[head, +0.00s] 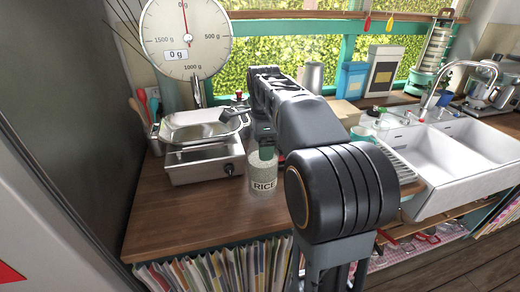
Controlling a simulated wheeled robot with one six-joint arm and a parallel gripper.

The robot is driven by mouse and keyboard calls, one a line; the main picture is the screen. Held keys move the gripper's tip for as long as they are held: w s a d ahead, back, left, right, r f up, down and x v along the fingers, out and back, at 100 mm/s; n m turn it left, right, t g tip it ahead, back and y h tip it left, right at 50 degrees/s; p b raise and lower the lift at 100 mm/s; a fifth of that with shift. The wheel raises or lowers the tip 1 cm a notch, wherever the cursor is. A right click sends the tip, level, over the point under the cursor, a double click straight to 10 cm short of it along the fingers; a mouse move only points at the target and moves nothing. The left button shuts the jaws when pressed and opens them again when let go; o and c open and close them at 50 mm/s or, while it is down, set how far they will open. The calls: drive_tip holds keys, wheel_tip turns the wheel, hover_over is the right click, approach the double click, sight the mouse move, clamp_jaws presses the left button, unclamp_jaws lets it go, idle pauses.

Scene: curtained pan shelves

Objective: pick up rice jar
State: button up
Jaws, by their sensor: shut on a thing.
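The rice jar (263,182) is a clear jar of white rice with a "RICE" label. It stands upright at, or very near, the wooden counter top, left of my arm. My gripper (264,153) comes down on the jar from above and is shut on its upper part. My own arm hides some of the gripper and the area right behind the jar. Whether the jar's base touches the counter is hard to tell.
A metal scale (203,160) with a pan and a round dial (186,40) stands left of the jar. A white double sink (450,160) is at the right. The counter's front left (170,225) is clear.

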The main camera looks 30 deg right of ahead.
drive_tip(key=s+d+r+p, duration=0.2)
drive_tip(key=s+r+p, duration=0.2)
drive_tip(key=s+r, duration=1)
drive_tip(key=w+a+f+p, duration=0.2)
drive_tip(key=w+f+p, duration=0.1)
drive_tip(key=w+f, duration=0.8)
drive_tip(key=shift+w, duration=2.05)
drive_tip(key=shift+a, duration=0.1)
drive_tip(key=shift+f, duration=0.15)
drive_tip(key=shift+f+b, duration=1.65)
drive_tip(key=shift+f, duration=1)
